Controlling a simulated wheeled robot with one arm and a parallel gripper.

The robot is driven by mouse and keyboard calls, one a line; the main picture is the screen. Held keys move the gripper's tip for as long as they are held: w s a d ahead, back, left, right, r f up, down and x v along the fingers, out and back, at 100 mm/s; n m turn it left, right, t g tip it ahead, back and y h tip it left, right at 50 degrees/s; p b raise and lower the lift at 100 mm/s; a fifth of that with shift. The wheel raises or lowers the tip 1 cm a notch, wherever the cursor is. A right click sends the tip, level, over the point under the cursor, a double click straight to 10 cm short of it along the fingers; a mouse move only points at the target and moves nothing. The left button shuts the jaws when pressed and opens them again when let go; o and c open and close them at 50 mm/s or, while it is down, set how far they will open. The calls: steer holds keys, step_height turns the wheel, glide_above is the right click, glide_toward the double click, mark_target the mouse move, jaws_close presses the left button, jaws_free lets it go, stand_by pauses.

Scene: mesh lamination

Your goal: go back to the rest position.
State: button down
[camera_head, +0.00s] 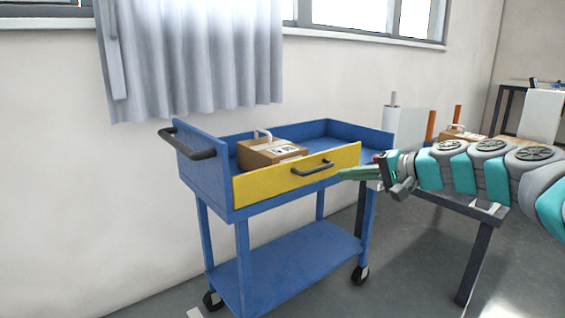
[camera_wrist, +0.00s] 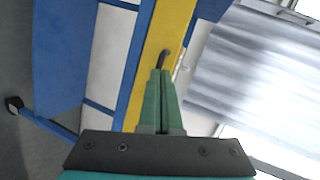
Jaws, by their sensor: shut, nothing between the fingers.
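My gripper (camera_head: 342,175) is shut and empty, with its green fingers together. It points left towards the right end of the yellow front panel of the blue cart. In the wrist view the closed fingers (camera_wrist: 160,75) overlap the yellow panel (camera_wrist: 172,25), and the tips appear beside its black handle (camera_wrist: 165,56). I cannot tell whether they touch it. My teal and grey arm reaches in from the right in the head view.
The blue cart (camera_head: 290,262) stands by the wall, with a cardboard box (camera_head: 262,152) in its top tray and a black push handle (camera_head: 187,147) at left. A dark-legged table (camera_head: 475,255) stands at right. A grey curtain (camera_head: 195,60) hangs behind. Floor shows between cart and table.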

steer(key=s+a+f+n+g+h+p, duration=0.25)
steer(key=s+a, duration=0.35)
steer(key=s, duration=0.4)
steer(key=s+a+f+n+g+h+p, duration=0.1)
steer(key=s+a+f+n+g, duration=0.25)
steer(key=s+a, duration=0.4)
steer(key=s+d+f+g+h+p, duration=0.1)
steer(key=s+d+f+h, duration=0.1)
steer(key=s, duration=0.6)
steer(key=s+d+f+g+h+p, duration=0.1)
steer(key=s+d+f+g+h, duration=0.1)
steer(key=s+d+f, duration=0.3)
steer(key=s+d+f+g+h+p, duration=0.1)
steer(key=s+d+f+h, duration=0.2)
steer(key=s, duration=0.9)
steer(key=d+h, duration=0.1)
steer(key=d, duration=0.2)
steer(key=shift+s+f+g+p, duration=0.3)
steer(key=shift+s+f+p, duration=0.05)
steer(key=shift+s, duration=0.05)
